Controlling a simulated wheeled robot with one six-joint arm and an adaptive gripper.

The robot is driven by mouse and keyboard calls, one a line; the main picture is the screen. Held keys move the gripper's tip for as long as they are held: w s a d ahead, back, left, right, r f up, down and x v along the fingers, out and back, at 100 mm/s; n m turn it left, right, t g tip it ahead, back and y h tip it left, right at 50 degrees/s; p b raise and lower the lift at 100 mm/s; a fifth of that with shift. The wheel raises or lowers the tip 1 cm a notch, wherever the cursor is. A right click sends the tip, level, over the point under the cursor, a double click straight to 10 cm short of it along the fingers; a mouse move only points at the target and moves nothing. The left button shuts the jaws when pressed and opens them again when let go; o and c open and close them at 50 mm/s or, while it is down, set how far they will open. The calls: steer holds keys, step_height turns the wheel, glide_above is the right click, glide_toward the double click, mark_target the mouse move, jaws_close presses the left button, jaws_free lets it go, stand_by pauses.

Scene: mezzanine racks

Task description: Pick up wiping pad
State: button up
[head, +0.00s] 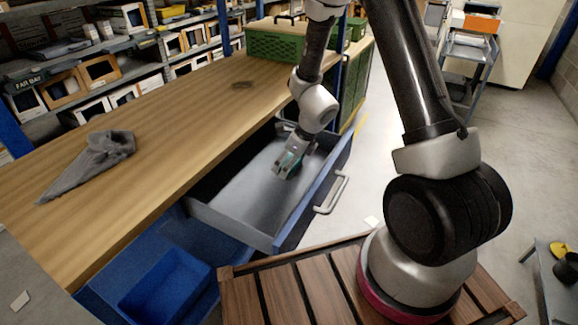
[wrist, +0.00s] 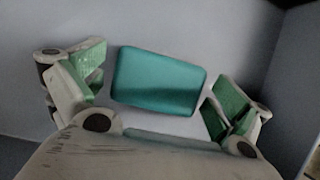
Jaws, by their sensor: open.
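The wiping pad (wrist: 157,80) is a teal rounded block lying on the grey floor of the open drawer (head: 236,187). In the wrist view it lies between my two fingers, with a gap on each side. My gripper (wrist: 160,95) is open, with green finger pads. In the head view my gripper (head: 287,168) reaches down into the drawer, and a bit of teal shows at its fingertips. Most of the pad is hidden there by the gripper.
The drawer's blue front with a grey handle (head: 332,193) stands out from the wooden bench. A grey cloth (head: 95,162) lies on the bench top. A green crate (head: 285,42) stands at the back. Blue bins (head: 165,285) sit below. The drawer floor around the pad is clear.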

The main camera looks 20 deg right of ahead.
steer(key=c, duration=1)
step_height(320, 180, up, 10)
steer(key=o, duration=0.5)
steer(key=shift+c, duration=0.2)
steer(key=c, duration=0.3)
